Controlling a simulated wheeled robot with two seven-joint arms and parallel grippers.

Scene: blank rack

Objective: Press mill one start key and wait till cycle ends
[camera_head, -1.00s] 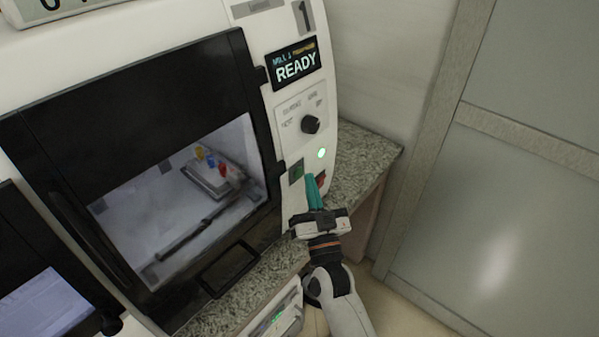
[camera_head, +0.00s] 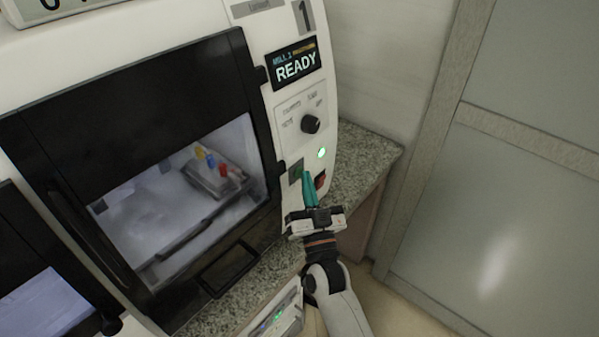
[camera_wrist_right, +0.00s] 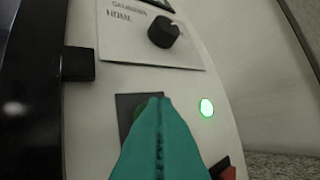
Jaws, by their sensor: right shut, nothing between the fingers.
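Mill one (camera_head: 262,20) is a white machine marked 1, with its dark windowed door (camera_head: 130,75) closed. Its display (camera_head: 296,63) reads READY. The green start key (camera_head: 296,171) sits on a dark square plate low on the front panel. My right gripper (camera_head: 307,175) is shut and empty, its teal fingertips right in front of the key. In the right wrist view the fingertips (camera_wrist_right: 153,100) overlap the key's dark plate (camera_wrist_right: 126,108) and hide most of the key; I cannot tell whether they touch it. My left gripper is not in view.
A red key (camera_head: 320,180) lies just right of the fingers, and a lit green lamp (camera_head: 321,153) is above it. A black knob (camera_head: 311,124) sits higher on the panel. The granite counter (camera_head: 362,160) and a grey door (camera_head: 500,210) are to the right.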

